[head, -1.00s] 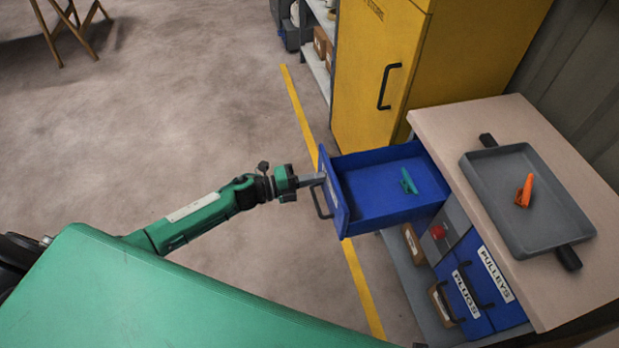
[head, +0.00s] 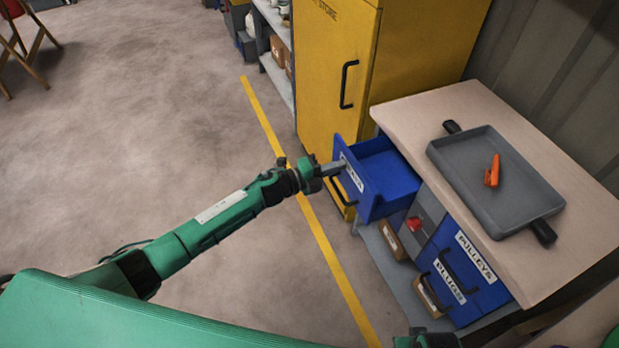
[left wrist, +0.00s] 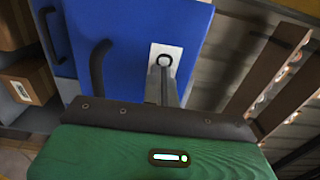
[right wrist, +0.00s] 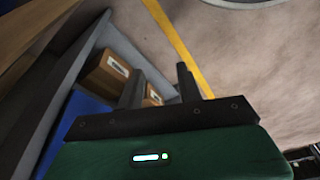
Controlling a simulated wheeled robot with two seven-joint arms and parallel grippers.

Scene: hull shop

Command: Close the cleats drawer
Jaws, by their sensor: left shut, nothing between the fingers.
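The cleats drawer (head: 366,187) is blue and is the top drawer of the bench unit. It stands partly out, its front facing my left arm. Its white label (left wrist: 165,56) is partly covered by my gripper. Its dark handle (left wrist: 98,66) shows beside the label in the left wrist view. My left gripper (head: 341,167) is shut and empty, its fingertips at the label on the drawer front, apart from the handle. It also shows in the left wrist view (left wrist: 162,72). My right gripper (right wrist: 159,82) is open and empty, low by a shelf.
A grey tray (head: 468,185) with an orange piece (head: 492,171) lies on the benchtop (head: 415,112). A yellow cabinet (head: 325,75) stands behind.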

